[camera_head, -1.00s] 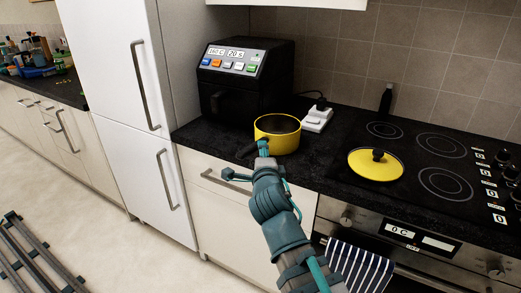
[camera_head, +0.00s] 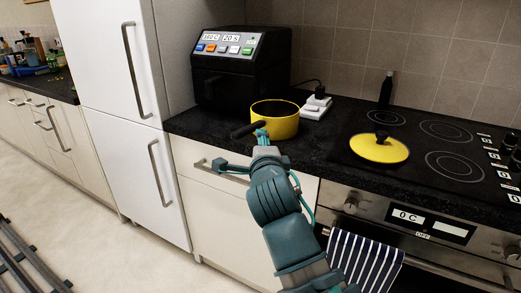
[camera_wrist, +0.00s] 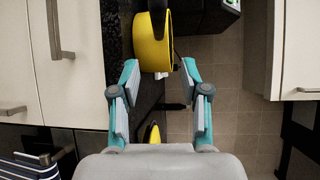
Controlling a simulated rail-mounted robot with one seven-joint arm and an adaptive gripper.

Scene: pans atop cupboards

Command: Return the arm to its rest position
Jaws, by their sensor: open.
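My arm reaches up toward the counter in the head view. My gripper (camera_head: 262,134) is at the counter's front edge, close to the yellow pot. In the wrist view my gripper (camera_wrist: 158,82) is open, with nothing between its fingers. The yellow pot (camera_head: 281,126) stands on the black counter, its dark handle pointing left toward the front edge. The pot (camera_wrist: 152,45) also shows just beyond the fingertips in the wrist view. Whether the gripper touches the pot or its handle cannot be told.
A black oven-like appliance (camera_head: 240,68) stands behind the pot. A white socket block (camera_head: 316,107) is to its right. A yellow lid (camera_head: 379,148) lies on the hob (camera_head: 420,140). A striped towel (camera_head: 362,262) hangs from the oven front. A tall white fridge (camera_head: 115,60) is at left.

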